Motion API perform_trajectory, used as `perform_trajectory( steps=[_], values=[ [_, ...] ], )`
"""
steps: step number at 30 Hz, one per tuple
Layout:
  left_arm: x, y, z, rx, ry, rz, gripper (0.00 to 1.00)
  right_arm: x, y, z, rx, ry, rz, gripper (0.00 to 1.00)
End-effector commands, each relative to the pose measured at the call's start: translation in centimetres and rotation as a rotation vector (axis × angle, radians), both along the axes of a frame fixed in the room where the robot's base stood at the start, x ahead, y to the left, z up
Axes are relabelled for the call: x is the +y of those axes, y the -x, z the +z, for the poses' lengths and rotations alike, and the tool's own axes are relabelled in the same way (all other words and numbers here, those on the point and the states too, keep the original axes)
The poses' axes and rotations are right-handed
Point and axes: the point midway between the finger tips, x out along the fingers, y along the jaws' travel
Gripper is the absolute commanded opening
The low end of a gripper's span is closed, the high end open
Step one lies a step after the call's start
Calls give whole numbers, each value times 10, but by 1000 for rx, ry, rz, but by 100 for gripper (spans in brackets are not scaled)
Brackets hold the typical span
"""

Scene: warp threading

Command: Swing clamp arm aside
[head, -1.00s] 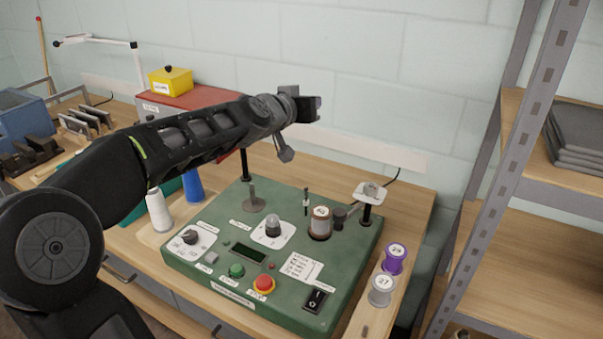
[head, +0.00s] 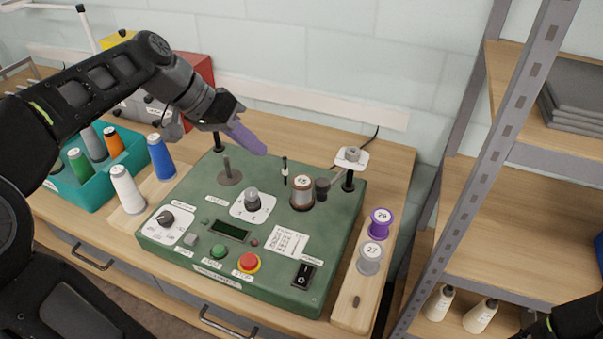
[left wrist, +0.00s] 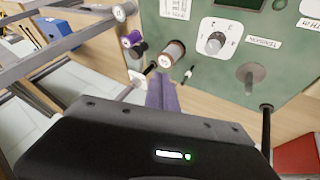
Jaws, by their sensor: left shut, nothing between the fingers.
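The green machine panel (head: 170,232) sits on the wooden bench. Near its back right, a brown-wound spool (head: 302,193) stands beside a dark cylinder (head: 321,191).
A thin black pin (head: 285,171) stands left of the spool. A second black post (head: 217,140) and a grey post on a disc (head: 228,170) stand near my left gripper. Purple (head: 380,223) and grey (head: 370,258) spools stand at the right. A metal shelf rack (head: 500,140) is beyond.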

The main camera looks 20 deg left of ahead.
Motion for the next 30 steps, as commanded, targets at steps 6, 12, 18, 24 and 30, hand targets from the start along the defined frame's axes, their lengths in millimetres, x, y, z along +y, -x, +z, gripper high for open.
perform_trajectory(
  steps=[6,12,18,24,30],
  values=[
    [-9,-6,-14,3,2,-1,0,0,0,3,1,1,0,66],
    [-26,-19,-42,5,-1,-3,0,0,1,7,3,2,0,66],
    [-45,-35,-76,6,-2,-1,0,0,1,8,4,2,-1,66],
    [-74,-37,-75,0,0,-2,0,-1,3,25,9,7,-2,66],
    [-86,-37,-78,0,-1,0,0,-2,4,29,12,8,-3,66]
  ],
)
